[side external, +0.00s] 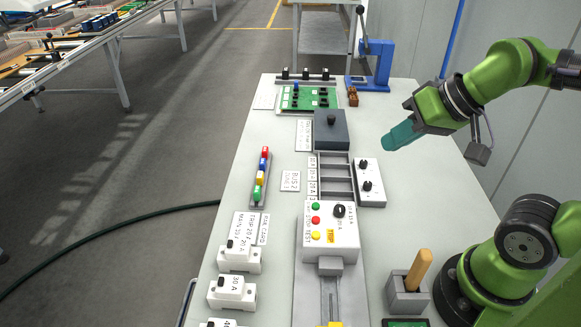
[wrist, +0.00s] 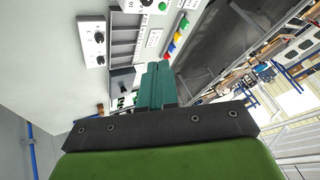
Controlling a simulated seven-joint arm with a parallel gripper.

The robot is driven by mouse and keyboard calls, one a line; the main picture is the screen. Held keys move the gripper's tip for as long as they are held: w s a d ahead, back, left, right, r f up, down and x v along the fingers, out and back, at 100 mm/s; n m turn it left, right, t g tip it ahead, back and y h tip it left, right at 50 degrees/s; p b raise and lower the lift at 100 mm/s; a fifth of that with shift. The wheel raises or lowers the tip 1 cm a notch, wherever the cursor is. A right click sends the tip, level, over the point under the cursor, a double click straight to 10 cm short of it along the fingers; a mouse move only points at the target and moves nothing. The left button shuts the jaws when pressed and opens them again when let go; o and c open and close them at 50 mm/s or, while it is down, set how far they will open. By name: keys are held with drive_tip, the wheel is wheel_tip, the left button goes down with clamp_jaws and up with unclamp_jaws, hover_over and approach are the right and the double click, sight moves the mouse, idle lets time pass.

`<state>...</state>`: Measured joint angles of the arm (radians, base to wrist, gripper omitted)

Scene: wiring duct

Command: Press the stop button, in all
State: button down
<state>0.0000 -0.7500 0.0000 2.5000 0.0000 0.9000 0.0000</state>
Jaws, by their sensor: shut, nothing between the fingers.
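The white control box (side external: 330,236) sits on the near middle of the table. Its top carries a green button (side external: 316,206), a red button (side external: 315,220) and a yellow button (side external: 316,235) in a column, with small labels beside them and a black knob (side external: 338,211). The red one appears to be the stop button. My gripper (side external: 389,144) is shut and empty, its teal fingers raised above the table, to the right of and beyond the box, touching nothing. In the wrist view the fingers (wrist: 154,85) are together; only the box's edge and green button (wrist: 163,6) show at the top.
A two-knob panel (side external: 368,182) and duct compartments (side external: 337,178) lie beyond the box. A dark grey block (side external: 331,131) and green circuit board (side external: 308,98) are farther back. White breakers (side external: 238,257) line the left. A wooden handle (side external: 419,270) stands upright in a grey holder at right.

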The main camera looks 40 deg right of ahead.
idle(0.8)
drive_tip(key=m+g+y, duration=0.6)
drive_tip(key=m+y, duration=0.1)
drive_tip(key=m, duration=1.8)
hover_over(319, 219)
wheel_tip(319, 219, down, 7)
drive_tip(key=shift+w+d+r, duration=0.15)
drive_tip(key=shift+w+d, duration=0.15)
drive_tip(key=shift+d, duration=0.05)
drive_tip(key=shift+f, duration=4.45)
